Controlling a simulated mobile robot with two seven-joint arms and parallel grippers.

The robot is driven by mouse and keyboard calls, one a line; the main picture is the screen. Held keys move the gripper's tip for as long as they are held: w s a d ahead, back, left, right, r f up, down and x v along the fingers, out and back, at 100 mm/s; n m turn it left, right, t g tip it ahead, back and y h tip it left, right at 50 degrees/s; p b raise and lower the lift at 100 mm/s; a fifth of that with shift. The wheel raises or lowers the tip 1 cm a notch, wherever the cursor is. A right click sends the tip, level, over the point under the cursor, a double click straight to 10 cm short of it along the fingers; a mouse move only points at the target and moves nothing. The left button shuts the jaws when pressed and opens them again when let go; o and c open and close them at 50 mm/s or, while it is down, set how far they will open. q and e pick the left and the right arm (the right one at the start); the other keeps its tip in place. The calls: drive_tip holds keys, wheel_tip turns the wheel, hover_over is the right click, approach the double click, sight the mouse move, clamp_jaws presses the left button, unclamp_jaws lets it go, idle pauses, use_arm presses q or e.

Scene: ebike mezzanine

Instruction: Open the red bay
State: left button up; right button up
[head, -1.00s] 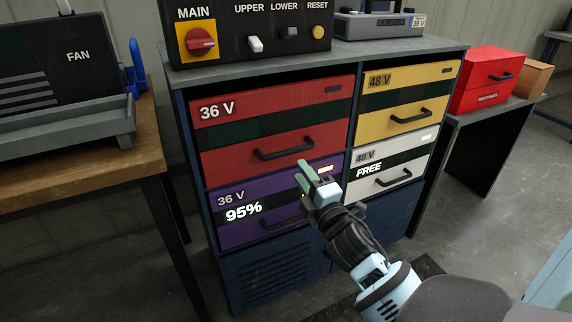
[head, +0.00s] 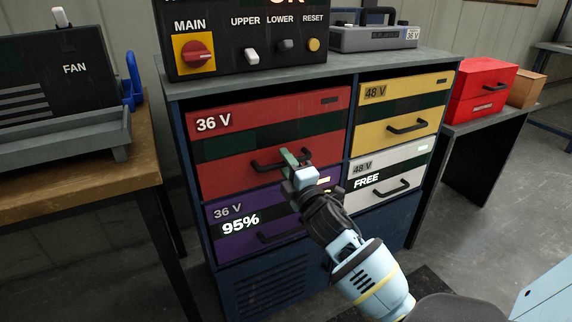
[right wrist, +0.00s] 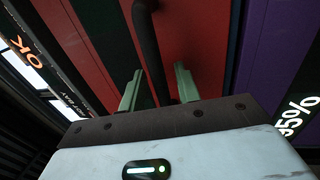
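The red bay (head: 235,165), labelled 36 V, is the upper left drawer of the cabinet and looks closed. Its black bar handle (head: 262,167) is partly hidden behind my right gripper (head: 294,158). In the right wrist view, the red front (right wrist: 190,40) fills the middle and the black handle (right wrist: 148,40) runs between the two green fingers of my right gripper (right wrist: 157,88). The fingers are apart, with visible gaps to the handle on both sides. Whether either finger touches the bar I cannot tell. My left gripper is not in view.
The purple 95% bay (head: 235,243) lies below the red one. The yellow bay (head: 375,122) and the white FREE bay (head: 405,165) are to the right. A control panel (head: 240,45) stands on top. A wooden bench (head: 95,180) is at left. Floor in front is partly clear.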

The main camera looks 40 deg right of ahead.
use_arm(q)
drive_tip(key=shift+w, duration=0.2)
use_arm(e)
clamp_jaws()
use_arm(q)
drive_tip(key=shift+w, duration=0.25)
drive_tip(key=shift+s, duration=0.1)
